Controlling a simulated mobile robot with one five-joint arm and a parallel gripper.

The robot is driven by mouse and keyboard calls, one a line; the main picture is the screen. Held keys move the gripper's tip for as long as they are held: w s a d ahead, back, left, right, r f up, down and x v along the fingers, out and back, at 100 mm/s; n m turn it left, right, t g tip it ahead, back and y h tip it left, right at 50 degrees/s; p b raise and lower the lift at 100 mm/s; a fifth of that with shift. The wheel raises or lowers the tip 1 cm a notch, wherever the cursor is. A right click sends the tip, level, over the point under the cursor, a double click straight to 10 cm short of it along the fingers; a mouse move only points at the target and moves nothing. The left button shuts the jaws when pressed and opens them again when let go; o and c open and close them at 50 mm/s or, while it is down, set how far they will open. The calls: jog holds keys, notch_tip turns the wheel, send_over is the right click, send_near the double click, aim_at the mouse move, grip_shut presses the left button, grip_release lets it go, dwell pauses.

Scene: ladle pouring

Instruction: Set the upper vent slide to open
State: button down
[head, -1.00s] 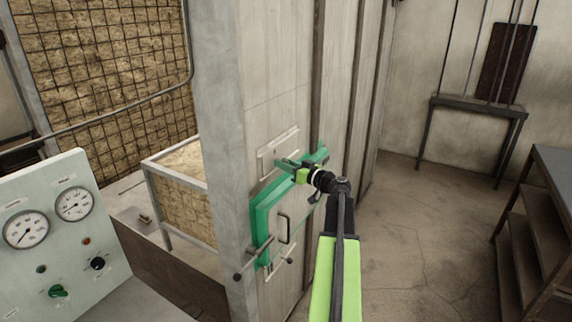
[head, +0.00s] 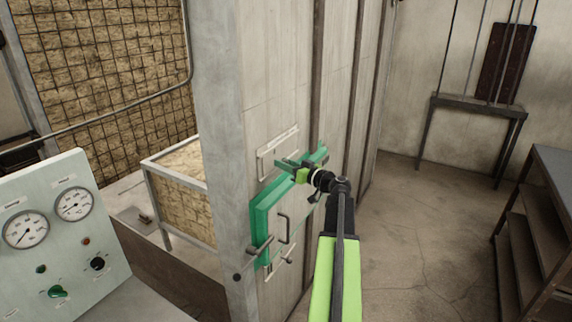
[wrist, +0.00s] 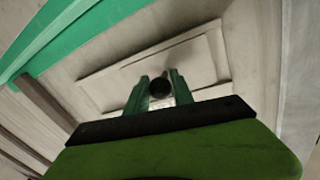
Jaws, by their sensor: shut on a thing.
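My gripper (head: 283,164) is at the slide, reaching in from the right. In the wrist view its green fingers (wrist: 160,92) stand on either side of the knob and are shut on it. The fingers and gripper body hide the lower part of the plate. I cannot read the slide's position.
The green door has a bar handle (head: 284,228) and latch rods just below my gripper. A gauge panel (head: 50,240) stands at the left. A metal shelf (head: 540,225) is at the right, with open floor (head: 420,230) between it and the wall.

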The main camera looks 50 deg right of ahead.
jog(key=w+d, duration=0.2)
jog(key=d, duration=0.6)
jog(key=c, duration=1.5)
grip_release()
jog(key=shift+r, duration=0.15)
jog(key=o, duration=0.4)
jog(key=shift+d, duration=0.15)
jog(key=s, duration=1.7)
jog(key=shift+s+d, duration=0.25)
